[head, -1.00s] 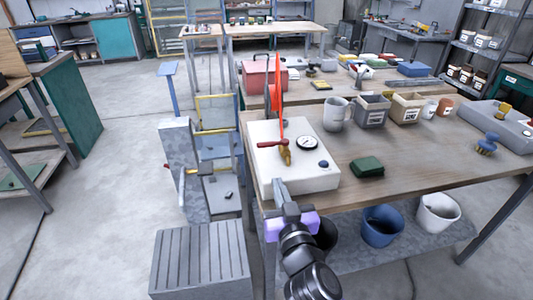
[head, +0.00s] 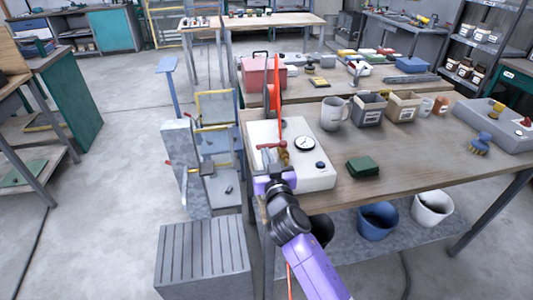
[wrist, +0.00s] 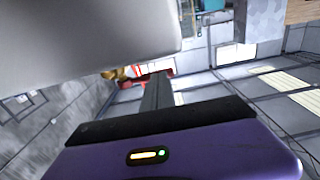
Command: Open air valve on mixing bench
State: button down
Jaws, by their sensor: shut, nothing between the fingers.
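The air valve has a red lever (head: 271,145) and a brass body (head: 284,156). It sits at the left side of a white box (head: 310,172) with a round gauge (head: 304,143) on the mixing bench (head: 420,171). The lever lies roughly crosswise in the head view. My gripper (head: 266,158) is shut and empty, its fingers just below the lever; I cannot tell whether they touch it. In the wrist view the dark fingers (wrist: 158,92) point toward the red lever (wrist: 162,72), with the brass body (wrist: 117,72) to their left.
A red-orange hose or strip (head: 275,92) rises behind the valve. A green pad (head: 362,167), a grey mug (head: 334,114) and bins (head: 369,109) stand right on the bench. A ribbed grey block (head: 203,258) and a ladder-like frame (head: 216,140) stand left of it.

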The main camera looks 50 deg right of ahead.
jog(key=shift+w+f+h+b, duration=0.2)
jog(key=shift+h+b, duration=0.1)
jog(key=shift+b, duration=0.55)
